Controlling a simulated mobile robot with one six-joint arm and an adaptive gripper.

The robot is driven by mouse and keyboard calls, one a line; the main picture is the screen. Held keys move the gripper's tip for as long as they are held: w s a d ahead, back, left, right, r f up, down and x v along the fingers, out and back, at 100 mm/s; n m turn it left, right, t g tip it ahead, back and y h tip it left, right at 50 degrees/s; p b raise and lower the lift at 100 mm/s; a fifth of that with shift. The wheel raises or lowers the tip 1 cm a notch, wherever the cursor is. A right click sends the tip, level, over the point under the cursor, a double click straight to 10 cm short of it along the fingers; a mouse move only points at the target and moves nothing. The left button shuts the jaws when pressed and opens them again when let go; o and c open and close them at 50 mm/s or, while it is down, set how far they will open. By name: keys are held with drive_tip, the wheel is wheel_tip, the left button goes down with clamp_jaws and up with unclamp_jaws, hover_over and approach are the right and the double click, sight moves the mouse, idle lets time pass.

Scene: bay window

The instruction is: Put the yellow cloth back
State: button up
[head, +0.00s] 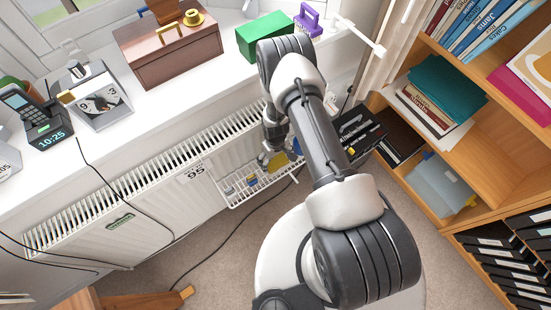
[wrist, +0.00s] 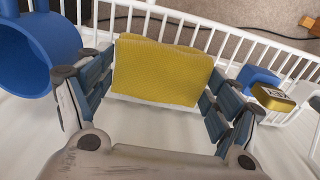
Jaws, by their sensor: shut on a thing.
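The yellow cloth (wrist: 160,72) is a folded, roughly square pad between the fingers of my gripper (wrist: 155,95) in the wrist view. The fingers are shut on its two sides. The white wire basket (wrist: 240,42) has its rail running behind the cloth. In the head view the basket (head: 262,190) hangs at the radiator, and my gripper (head: 270,155) is at it, partly hidden by my arm. A small yellow patch there may be the cloth. I cannot tell whether the cloth touches the basket floor.
In the wrist view a blue cylinder (wrist: 42,50) is close on the left; a blue object (wrist: 258,78) and a yellow tin (wrist: 272,97) are on the right. The radiator (head: 140,190) and windowsill (head: 110,135) are behind the basket. A bookcase (head: 460,130) stands on the right.

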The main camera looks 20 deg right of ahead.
drive_tip(key=shift+f+b, duration=0.3)
idle(0.5)
drive_tip(key=o, duration=0.9)
drive_tip(key=shift+c, duration=0.2)
drive_tip(key=shift+r, duration=0.15)
wheel_tip(320, 180, up, 12)
